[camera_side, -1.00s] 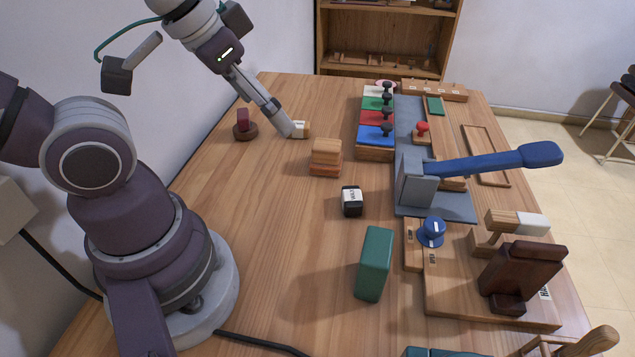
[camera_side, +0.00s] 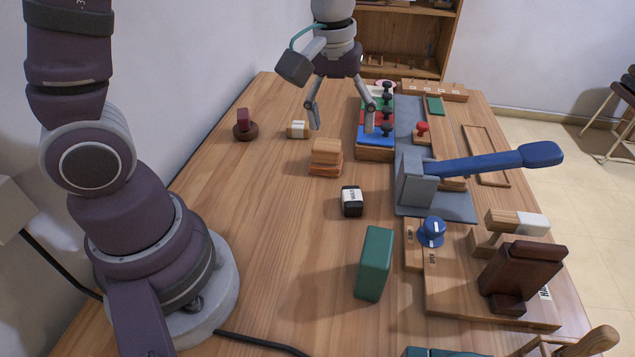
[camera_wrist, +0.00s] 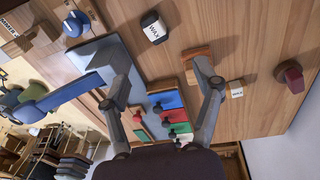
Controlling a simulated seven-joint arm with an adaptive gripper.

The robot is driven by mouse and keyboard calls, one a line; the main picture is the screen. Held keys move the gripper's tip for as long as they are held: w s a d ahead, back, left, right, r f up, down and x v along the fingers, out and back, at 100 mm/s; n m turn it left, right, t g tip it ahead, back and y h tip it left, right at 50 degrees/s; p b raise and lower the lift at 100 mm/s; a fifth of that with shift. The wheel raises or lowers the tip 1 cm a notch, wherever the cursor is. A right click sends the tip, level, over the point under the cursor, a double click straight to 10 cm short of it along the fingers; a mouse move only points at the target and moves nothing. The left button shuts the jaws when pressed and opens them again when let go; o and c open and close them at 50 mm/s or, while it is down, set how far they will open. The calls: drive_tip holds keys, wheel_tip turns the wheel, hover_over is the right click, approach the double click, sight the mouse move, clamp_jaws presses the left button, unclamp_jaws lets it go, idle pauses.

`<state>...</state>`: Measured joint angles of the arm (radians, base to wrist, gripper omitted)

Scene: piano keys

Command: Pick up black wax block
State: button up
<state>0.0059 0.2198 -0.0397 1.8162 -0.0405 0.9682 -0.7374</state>
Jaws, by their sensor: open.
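The black wax block (camera_side: 352,201) with a white label lies on the wooden table, in the middle of the side view. It also shows near the top of the wrist view (camera_wrist: 154,27), with "WAX" readable on its label. My gripper (camera_side: 341,127) is open and empty, raised above the far part of the table, behind the wooden blocks and away from the black block. Its two spread fingers also show in the wrist view (camera_wrist: 166,88). Nothing is between the fingers.
Stacked wooden blocks (camera_side: 325,157) and a small labelled wooden block (camera_side: 297,129) stand near my gripper. Coloured keys (camera_side: 375,134) with black knobs, a blue-handled lever (camera_side: 490,163) and a tall green block (camera_side: 374,263) lie rightward. Table around the black block is clear.

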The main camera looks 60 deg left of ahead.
sight(353, 196)
drive_tip(key=w+f+n, duration=0.1)
drive_tip(key=f, duration=0.1)
drive_tip(key=f+n+g, duration=0.1)
drive_tip(key=w+f+n, duration=0.1)
drive_tip(key=f, duration=0.1)
drive_tip(key=shift+w+d+f+g, duration=0.25)
drive_tip(key=shift+w+f+g, duration=0.05)
wheel_tip(353, 196, down, 10)
drive_tip(key=shift+w+d+f, duration=0.15)
drive_tip(key=shift+f, duration=0.05)
clamp_jaws()
drive_tip(key=shift+r, duration=0.1)
